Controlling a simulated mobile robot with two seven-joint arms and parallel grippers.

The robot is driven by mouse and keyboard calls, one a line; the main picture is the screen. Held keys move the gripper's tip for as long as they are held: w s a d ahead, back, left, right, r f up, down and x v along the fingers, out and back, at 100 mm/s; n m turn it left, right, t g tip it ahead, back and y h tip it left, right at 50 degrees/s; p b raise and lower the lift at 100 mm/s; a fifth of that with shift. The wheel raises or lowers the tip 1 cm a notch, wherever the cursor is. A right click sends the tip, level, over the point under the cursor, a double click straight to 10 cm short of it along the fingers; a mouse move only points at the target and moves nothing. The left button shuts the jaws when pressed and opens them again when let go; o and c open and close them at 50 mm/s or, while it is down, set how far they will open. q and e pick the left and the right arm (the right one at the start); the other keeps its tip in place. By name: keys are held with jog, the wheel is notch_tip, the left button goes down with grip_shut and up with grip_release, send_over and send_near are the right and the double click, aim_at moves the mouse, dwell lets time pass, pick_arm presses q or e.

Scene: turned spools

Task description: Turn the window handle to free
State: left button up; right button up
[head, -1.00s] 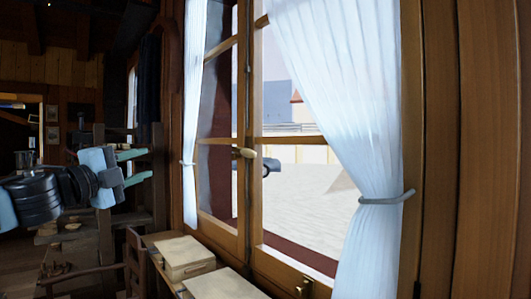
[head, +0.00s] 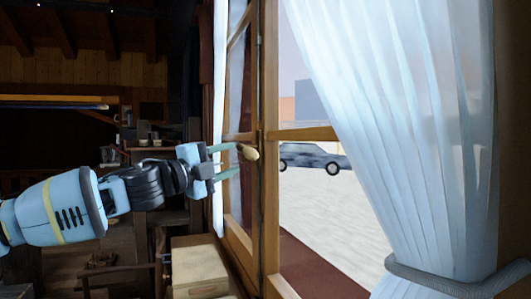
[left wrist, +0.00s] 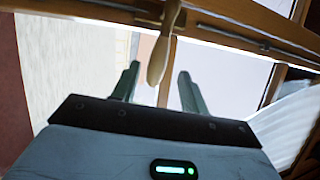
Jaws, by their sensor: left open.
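The window handle (head: 248,152) is a pale wooden grip on the middle post of the window. My left gripper (head: 235,160) points at it from the left, with its two green fingers apart. In the head view the handle lies just past the fingertips, close to the upper finger. In the left wrist view the handle (left wrist: 158,58) appears between the two open fingers (left wrist: 158,76), nearer the left one. I see no clear contact, and the exact depth between them is hard to tell. My right gripper is not in view.
A white curtain (head: 400,130), tied back by a grey band (head: 455,280), hangs on the right. A narrower curtain (head: 219,110) hangs behind my left gripper. A pale box (head: 199,268) stands below the gripper. A car (head: 312,158) shows outside.

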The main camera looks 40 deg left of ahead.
aim_at(245, 154)
pick_arm(q)
jog(key=shift+a, duration=0.1)
jog(key=shift+w+b, duration=0.45)
jog(key=shift+w, duration=0.1)
jog(key=shift+w+r, duration=0.15)
jog(key=shift+w, duration=0.55)
jog(key=shift+d+b+x, duration=0.2)
jog(key=shift+b+x, duration=0.55)
jog(key=shift+x, duration=0.65)
jog(key=shift+b+x, duration=0.3)
jog(key=shift+x, duration=0.7)
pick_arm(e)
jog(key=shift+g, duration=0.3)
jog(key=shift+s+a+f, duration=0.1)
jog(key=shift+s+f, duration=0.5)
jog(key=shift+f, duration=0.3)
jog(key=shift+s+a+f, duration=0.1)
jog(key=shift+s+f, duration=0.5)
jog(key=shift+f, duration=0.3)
pick_arm(q)
jog(key=shift+r, duration=0.25)
grip_shut()
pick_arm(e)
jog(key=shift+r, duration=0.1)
